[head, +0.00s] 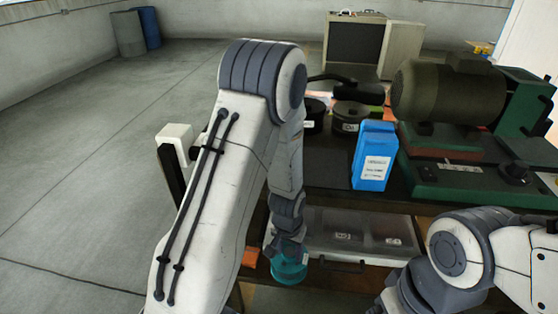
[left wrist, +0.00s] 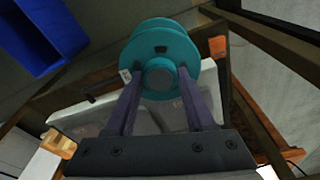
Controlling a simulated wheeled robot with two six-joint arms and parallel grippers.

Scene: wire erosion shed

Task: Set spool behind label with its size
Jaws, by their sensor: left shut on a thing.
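A teal spool (head: 290,267) is in my left gripper, near the front left corner of a pale tray (head: 360,255) on the lower shelf. The left wrist view shows the spool's round flange and hub (left wrist: 160,52) between the two fingertips of my left gripper (left wrist: 160,80). The pale tray (left wrist: 75,122) is partly hidden behind the gripper there. Two small labels, a left one (head: 342,236) and a right one (head: 393,241), show on the tray; their print is too small to read. My right arm is at the lower right, with its gripper out of sight.
The dark bench top (head: 325,165) lies above the tray. It holds a blue box (head: 376,155) with a white label, dark round containers (head: 349,116) and a green motor machine (head: 450,90). A blue bin (left wrist: 45,35) shows in the left wrist view. Open floor lies left.

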